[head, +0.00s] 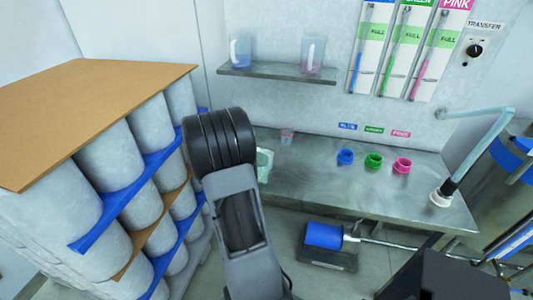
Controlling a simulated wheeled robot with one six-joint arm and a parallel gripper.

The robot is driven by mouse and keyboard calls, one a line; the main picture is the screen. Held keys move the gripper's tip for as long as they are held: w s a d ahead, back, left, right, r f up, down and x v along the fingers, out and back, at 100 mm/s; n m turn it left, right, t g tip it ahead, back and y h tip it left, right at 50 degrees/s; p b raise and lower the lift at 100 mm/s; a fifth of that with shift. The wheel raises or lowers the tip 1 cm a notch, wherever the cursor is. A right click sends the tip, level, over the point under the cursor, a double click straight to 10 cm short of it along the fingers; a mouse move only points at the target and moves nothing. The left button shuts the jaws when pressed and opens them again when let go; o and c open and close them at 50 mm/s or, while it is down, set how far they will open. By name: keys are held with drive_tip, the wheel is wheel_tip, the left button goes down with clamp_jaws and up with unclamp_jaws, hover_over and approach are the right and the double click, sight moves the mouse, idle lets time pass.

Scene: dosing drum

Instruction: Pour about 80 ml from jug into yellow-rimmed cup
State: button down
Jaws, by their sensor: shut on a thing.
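A pale green-tinted vessel (265,163), which looks like a jug, shows just right of my arm at the left end of the steel bench (325,185). My arm hides part of it. My gripper is hidden behind my own arm, so its jaws and their contact with the vessel do not show. A small clear cup (287,136) with a faint reddish tint stands near the back of the bench. Its rim colour is too small to tell, and no yellow rim can be made out.
A blue-tinted jug (241,51) and a pinkish jug (313,54) stand on the wall shelf (280,74). Blue (345,157), green (373,160) and pink (402,166) collars sit on the bench. Stacked drums (105,155) crowd the left. The bench's front middle is clear.

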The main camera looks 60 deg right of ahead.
drive_tip(key=shift+w+d+r+n+y+p, duration=0.15)
drive_tip(key=shift+d+r+n+y+p, duration=0.3)
drive_tip(key=shift+p, duration=1.2)
drive_tip(key=shift+w+d+r+n+y+p, duration=0.1)
drive_tip(key=shift+d+r+y+p, duration=0.35)
drive_tip(key=shift+p, duration=1.2)
drive_tip(key=shift+r+p, duration=0.15)
drive_tip(key=shift+p, duration=0.15)
drive_tip(key=shift+w+d+r+n+y+p, duration=0.2)
drive_tip(key=shift+d+r+n+y+p, duration=0.25)
drive_tip(key=shift+p, duration=1.45)
drive_tip(key=shift+w+d+r+p, duration=0.25)
drive_tip(key=shift+d+p, duration=0.4)
drive_tip(key=shift+p, duration=0.5)
